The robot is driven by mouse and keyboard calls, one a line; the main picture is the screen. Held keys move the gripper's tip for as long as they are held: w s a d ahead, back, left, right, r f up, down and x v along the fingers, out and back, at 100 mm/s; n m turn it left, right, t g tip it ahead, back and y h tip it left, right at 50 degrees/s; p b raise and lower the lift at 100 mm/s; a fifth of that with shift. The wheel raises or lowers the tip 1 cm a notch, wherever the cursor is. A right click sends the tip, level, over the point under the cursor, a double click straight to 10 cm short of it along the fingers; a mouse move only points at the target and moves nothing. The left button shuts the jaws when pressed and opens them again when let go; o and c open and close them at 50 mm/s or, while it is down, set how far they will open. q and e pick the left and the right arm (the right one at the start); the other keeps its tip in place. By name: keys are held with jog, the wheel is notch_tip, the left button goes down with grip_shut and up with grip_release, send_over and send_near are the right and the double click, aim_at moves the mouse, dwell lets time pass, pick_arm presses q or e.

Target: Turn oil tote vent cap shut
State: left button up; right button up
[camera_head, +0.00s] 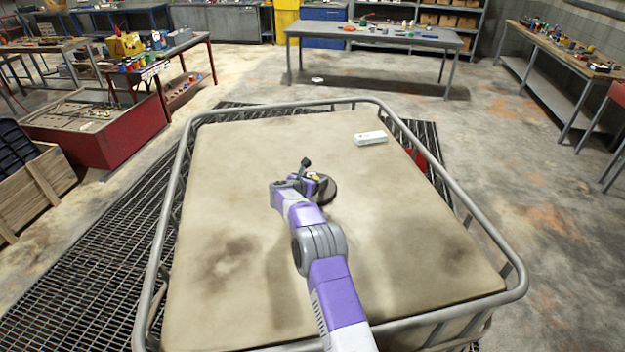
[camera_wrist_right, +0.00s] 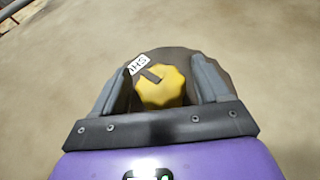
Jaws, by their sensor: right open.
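The yellow vent cap (camera_wrist_right: 165,88) has a scalloped edge and a dark bar across its top. It sits on a dark round lid (camera_wrist_right: 188,57) with a white label (camera_wrist_right: 137,64), whose lettering seems to begin "SHU". The bar's outer end lies near the label. In the head view the lid (camera_head: 331,190) is near the middle of the tote's beige top (camera_head: 250,150). My right gripper (camera_wrist_right: 161,72) is open, its grey fingers on either side of the cap; contact cannot be told. In the head view the right gripper (camera_head: 314,178) partly hides the cap. My left gripper is out of view.
A metal tube rail (camera_head: 161,262) runs around the tote's top. A small white box-like item (camera_head: 371,137) lies on the top at the back right. The rest of the top is clear. Grating (camera_head: 95,275) and benches lie beyond the tote.

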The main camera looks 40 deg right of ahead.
jog(key=shift+c, duration=0.2)
jog(key=c, duration=0.9)
jog(key=shift+r+m+g+p, duration=0.15)
jog(key=shift+m+g+p, duration=0.35)
jog(key=shift+g, duration=0.1)
jog(key=shift+m+g+h, duration=0.3)
jog(key=o, duration=0.9)
jog(key=shift+o, duration=0.2)
